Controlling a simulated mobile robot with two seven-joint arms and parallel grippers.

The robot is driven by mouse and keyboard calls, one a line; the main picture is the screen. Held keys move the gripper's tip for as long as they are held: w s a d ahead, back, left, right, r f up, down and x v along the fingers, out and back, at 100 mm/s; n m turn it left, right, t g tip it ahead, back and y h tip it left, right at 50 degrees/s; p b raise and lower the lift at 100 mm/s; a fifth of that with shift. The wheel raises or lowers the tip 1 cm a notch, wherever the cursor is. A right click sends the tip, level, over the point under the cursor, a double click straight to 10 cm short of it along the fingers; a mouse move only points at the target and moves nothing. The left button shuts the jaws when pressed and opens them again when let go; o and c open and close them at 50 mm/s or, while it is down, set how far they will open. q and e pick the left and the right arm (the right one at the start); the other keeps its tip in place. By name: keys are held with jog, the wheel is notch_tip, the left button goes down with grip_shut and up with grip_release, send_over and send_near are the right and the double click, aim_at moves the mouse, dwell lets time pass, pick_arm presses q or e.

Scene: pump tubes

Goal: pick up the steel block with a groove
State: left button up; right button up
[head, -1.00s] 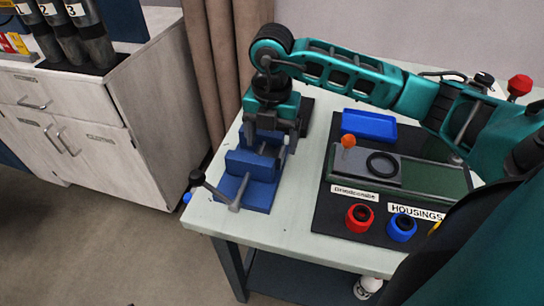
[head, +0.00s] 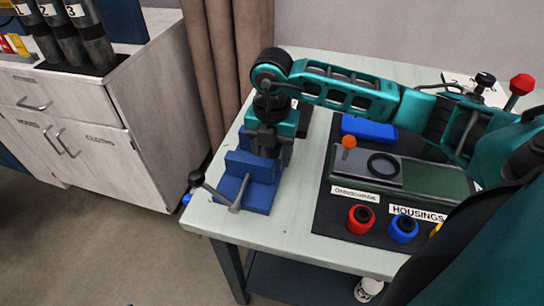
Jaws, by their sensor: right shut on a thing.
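My right gripper (head: 270,143) points down at the blue vise (head: 246,190) on the left part of the table. It is shut on a grey piece at the back of the vise, which looks like the steel block. The fingers and the vise hide most of this piece, and its groove cannot be made out. I cannot tell whether it still touches the vise jaws. The vise handle (head: 238,197) sticks out at the front. My left gripper is not in view.
Right of the vise, a dark mat (head: 330,222) bears a green tray (head: 440,180) with a grey plate, an orange knob (head: 348,142), and red (head: 360,218) and blue (head: 403,229) rings. A blue bin (head: 368,128) lies behind, beneath my arm. The table's front left is clear.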

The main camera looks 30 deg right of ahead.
jog(key=c, duration=0.4)
jog(key=shift+c, duration=0.5)
jog(key=shift+r, duration=0.15)
